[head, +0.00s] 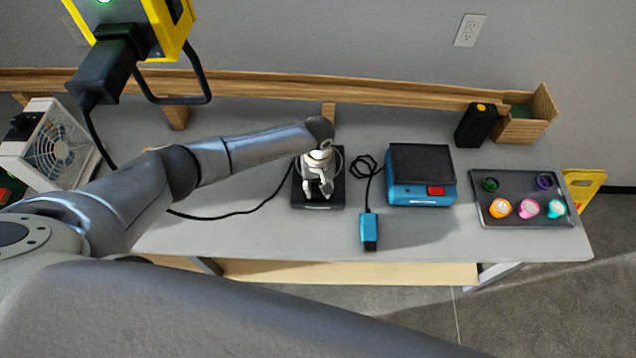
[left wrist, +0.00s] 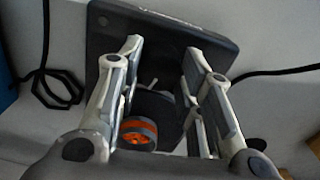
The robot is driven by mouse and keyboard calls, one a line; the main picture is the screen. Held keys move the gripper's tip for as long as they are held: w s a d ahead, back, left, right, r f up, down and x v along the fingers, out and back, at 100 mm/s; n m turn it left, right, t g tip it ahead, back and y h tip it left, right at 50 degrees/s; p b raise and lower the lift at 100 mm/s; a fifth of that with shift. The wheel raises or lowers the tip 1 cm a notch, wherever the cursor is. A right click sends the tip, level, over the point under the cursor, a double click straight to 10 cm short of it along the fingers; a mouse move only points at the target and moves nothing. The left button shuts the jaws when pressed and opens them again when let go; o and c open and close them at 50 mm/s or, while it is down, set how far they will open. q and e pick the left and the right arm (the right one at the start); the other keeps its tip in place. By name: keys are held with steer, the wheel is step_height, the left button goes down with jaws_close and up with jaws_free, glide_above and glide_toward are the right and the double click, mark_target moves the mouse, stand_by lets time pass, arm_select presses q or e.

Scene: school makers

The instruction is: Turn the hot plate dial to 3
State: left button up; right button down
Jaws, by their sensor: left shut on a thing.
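The black hot plate (head: 338,201) stands on the grey table near its middle, with a cable running left from it. In the left wrist view its dark body (left wrist: 225,50) lies beyond my fingers. My left gripper (head: 322,193) is over the hot plate, pointing down at its front part. It is shut on the dial, which my fingers hide in the head view. In the left wrist view my gripper (left wrist: 163,60) has its fingers on both sides of a dark part, with an orange and grey round piece beside it. The dial's marks cannot be read. My right gripper is out of view.
A blue device with a black top (head: 421,165) and a blue cabled tool (head: 369,231) stand right of the hot plate. Further right is a black tray (head: 524,219) of coloured jars. A white fan unit (head: 60,150) is at left. The table's front is mostly clear.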

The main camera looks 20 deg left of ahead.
arm_select(q)
steer(key=m, duration=0.5)
steer(key=shift+m+p, duration=0.3)
steer(key=m, duration=0.9)
steer(key=shift+m, duration=0.4)
steer(key=shift+m+b, duration=0.35)
steer(key=shift+m, duration=2.15)
steer(key=o, duration=1.1)
